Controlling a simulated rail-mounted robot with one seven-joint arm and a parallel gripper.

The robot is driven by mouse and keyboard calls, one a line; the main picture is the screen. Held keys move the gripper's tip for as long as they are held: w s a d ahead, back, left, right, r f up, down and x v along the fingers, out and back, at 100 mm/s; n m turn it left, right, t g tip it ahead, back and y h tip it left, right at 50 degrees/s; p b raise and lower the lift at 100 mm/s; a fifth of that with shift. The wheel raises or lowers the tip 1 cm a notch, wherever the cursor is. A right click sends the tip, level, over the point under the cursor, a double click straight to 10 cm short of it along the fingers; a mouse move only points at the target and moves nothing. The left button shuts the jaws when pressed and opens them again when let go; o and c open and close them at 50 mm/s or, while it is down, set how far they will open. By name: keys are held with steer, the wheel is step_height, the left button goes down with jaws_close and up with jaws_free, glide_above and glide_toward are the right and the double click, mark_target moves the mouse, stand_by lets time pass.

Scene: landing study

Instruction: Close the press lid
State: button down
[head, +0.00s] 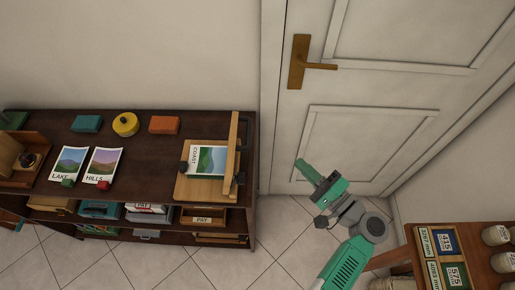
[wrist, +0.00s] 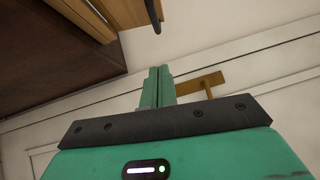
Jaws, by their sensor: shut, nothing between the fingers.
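The press (head: 208,189) is a light wooden board on the right end of the dark shelf top. A COAST picture card (head: 208,160) lies on its base. The press lid (head: 233,145) stands open, about upright, along the base's right side, with dark fittings near it. My green gripper (head: 302,166) is to the right of the lid, apart from it, in front of the door. Its fingers are shut and empty, and they also show together in the wrist view (wrist: 160,70). A wooden edge at the top of the wrist view seems to be part of the press.
The dark shelf (head: 140,118) also holds LAKE (head: 70,162) and HILLS (head: 103,163) cards, coloured blocks and a yellow round object (head: 125,124). A door with a brass handle (head: 310,64) stands behind my gripper. A side table (head: 408,246) with jars is at right. Floor between is clear.

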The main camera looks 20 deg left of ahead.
steer(key=s+a+x, duration=0.1)
steer(key=s+x, duration=0.1)
steer(key=x, duration=1)
steer(key=shift+s+a+b, duration=0.25)
steer(key=shift+s+b, duration=0.05)
steer(key=shift+r, duration=0.1)
